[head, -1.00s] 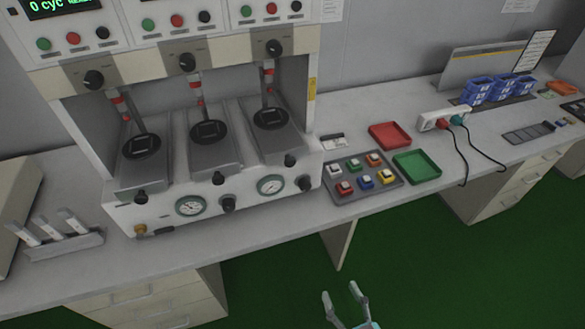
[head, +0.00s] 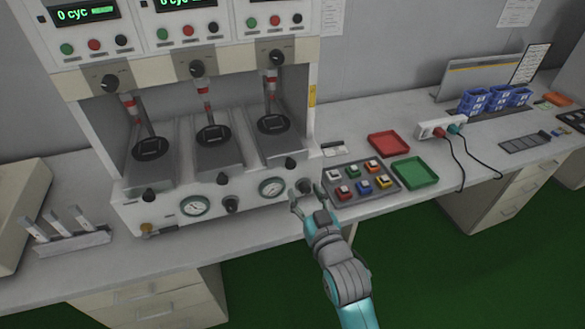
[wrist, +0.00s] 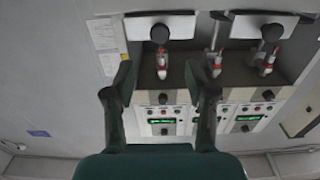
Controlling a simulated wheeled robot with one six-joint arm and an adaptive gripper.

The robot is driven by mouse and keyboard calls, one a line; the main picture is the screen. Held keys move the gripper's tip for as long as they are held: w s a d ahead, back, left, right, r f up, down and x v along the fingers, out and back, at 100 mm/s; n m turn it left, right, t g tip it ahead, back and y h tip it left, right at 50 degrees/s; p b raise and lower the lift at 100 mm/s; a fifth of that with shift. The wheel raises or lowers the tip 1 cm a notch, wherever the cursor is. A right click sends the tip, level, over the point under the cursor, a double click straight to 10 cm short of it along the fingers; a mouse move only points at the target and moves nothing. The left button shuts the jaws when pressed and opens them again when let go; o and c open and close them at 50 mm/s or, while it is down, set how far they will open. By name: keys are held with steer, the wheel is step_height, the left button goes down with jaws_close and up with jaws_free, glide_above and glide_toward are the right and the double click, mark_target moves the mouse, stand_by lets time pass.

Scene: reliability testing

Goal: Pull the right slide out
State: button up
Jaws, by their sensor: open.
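The right slide (head: 283,149) is the rightmost of three grey slides in the white test machine (head: 150,212). It sits pushed in under its red-and-white plunger (head: 272,90), with a black pad on top and a small black knob (head: 290,163) at its front. My gripper (head: 305,193) is open and empty, in front of the machine's right end, below and apart from that knob in the picture. In the wrist view, which looks upside down, my open fingers (wrist: 158,80) frame the right station. The slide's front knob (wrist: 160,34) shows beyond them.
A gauge (head: 272,187) and a black valve knob (head: 305,185) are on the machine front close to my fingers. A grey button box (head: 361,183), a red tray (head: 389,143) and a green tray (head: 414,172) stand to the right. The green floor in front is clear.

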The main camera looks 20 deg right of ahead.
mark_target(292, 166)
steer(key=w, duration=1)
steer(key=shift+w, duration=0.35)
jaws_close()
